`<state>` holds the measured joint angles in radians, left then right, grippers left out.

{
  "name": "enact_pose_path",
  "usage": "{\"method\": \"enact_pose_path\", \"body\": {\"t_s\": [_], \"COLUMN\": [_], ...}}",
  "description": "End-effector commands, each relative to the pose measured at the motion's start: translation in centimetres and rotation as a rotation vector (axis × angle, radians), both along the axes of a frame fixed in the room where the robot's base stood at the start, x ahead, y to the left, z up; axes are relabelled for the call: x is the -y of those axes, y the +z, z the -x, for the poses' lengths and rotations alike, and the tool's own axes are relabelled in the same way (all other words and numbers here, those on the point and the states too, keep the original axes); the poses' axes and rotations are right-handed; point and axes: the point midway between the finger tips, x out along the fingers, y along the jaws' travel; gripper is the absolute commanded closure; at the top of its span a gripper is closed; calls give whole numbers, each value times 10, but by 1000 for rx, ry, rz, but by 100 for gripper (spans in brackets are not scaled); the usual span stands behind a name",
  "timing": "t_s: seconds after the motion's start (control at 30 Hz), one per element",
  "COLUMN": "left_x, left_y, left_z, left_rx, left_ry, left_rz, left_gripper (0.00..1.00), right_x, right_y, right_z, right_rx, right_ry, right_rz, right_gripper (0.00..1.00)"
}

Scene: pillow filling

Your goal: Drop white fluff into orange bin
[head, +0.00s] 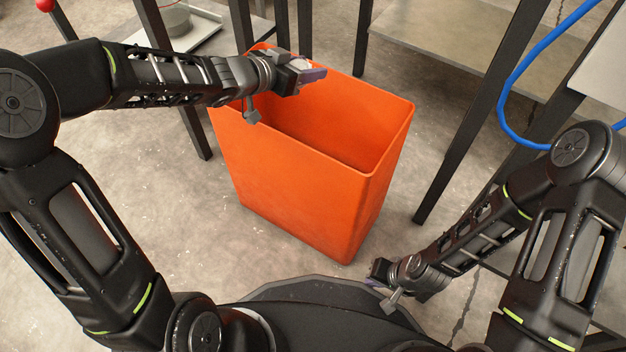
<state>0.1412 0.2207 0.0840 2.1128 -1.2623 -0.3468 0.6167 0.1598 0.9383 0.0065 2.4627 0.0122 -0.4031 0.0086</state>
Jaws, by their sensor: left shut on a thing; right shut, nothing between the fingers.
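The orange bin (290,180) stands upright on the floor in the middle of the head view, with its open top facing up. The part of its inside that shows looks empty. My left gripper (308,72) is over the far left part of the bin's opening. It is shut on a small piece of white fluff (300,64), mostly hidden by the fingers. My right gripper (378,272) is low, beside the bin's near right corner and apart from it. It is shut and empty.
Dark table legs (480,120) stand behind and to the right of the bin. A blue hose (505,95) hangs at the upper right. A white tray (195,32) sits at the upper left. Bare concrete floor (300,270) lies around the bin.

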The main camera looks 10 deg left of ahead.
Motion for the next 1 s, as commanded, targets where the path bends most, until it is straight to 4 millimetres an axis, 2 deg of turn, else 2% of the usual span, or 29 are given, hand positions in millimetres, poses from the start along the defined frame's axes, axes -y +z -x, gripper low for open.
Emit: {"method": "enact_pose_path", "body": {"t_s": [0.27, 0.3, 0.57, 0.87, 1.0], "left_x": [0, 0, 0, -1, -5], "left_y": [0, 0, 0, 1, 7], "left_z": [0, 0, 0, 1, 8], "left_rx": [0, 0, 0, 0, 0], "left_ry": [0, 0, 0, 0, 2], "left_rz": [0, 0, 0, 0, -1], "left_gripper": [93, 53, 31, 30, 30], "right_x": [0, 0, 0, 0, 0], "right_y": [0, 0, 0, 1, 9], "right_z": [0, 0, 0, 0, 1], "right_rx": [1, 1, 1, 0, -2], "right_ry": [0, 0, 0, 0, 2], "right_rz": [0, 0, 0, 0, 0], "right_gripper": [100, 100, 100, 100, 100]}}
